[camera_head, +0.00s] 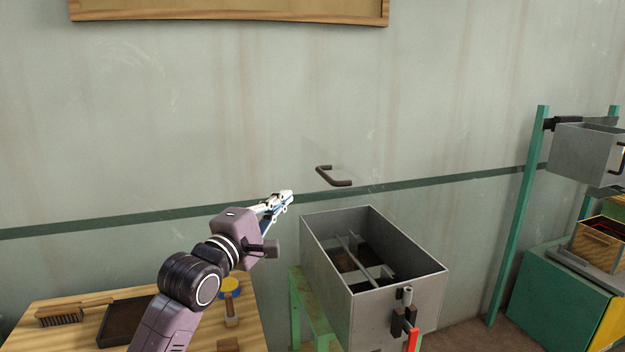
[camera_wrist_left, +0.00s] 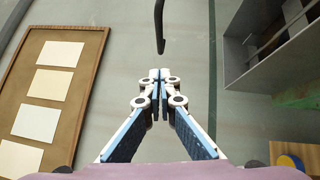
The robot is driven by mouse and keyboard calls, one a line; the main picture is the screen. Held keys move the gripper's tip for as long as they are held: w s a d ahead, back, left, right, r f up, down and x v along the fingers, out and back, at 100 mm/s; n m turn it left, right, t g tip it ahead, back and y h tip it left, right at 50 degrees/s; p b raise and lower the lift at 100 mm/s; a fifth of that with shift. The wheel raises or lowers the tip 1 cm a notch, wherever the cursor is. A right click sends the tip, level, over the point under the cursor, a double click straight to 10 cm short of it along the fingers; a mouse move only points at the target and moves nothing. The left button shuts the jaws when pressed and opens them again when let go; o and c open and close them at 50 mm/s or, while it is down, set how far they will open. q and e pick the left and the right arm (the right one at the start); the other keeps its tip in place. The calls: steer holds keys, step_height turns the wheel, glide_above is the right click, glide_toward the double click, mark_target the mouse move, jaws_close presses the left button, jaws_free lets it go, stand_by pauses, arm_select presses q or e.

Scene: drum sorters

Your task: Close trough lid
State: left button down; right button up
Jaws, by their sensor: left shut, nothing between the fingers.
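The grey metal trough (camera_head: 425,285) stands with its top open, bars and dark openings showing inside. A dark bracket-shaped handle (camera_head: 336,180) shows above its back edge, in front of the wall. The lid panel itself is hard to make out; only a faint pale patch shows around the handle. My left gripper (camera_head: 287,197) is shut and empty, left of the handle and above the trough's left back corner, apart from both. In the left wrist view the handle (camera_wrist_left: 161,30) lies just beyond the shut fingertips, and the trough (camera_wrist_left: 240,65) is at the upper right. My right gripper is not in view.
A red lever (camera_head: 413,340) is on the trough's front. Green posts (camera_head: 518,215) and another grey bin (camera_head: 580,150) stand right.

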mark_target(321, 175)
arm_select(q)
steer(key=p+x, duration=0.1)
steer(key=x, duration=0.2)
steer(key=d+p+x, duration=0.1)
steer(key=x, duration=0.1)
steer(key=s+d+p+x, duration=0.1)
steer(key=x, duration=0.2)
steer(key=shift+w+d+r+p, duration=0.1)
steer(key=shift+w+r+p, duration=0.2)
steer(key=shift+w+d, duration=0.1)
steer(key=shift+d, duration=0.35)
steer(key=shift+f, duration=0.1)
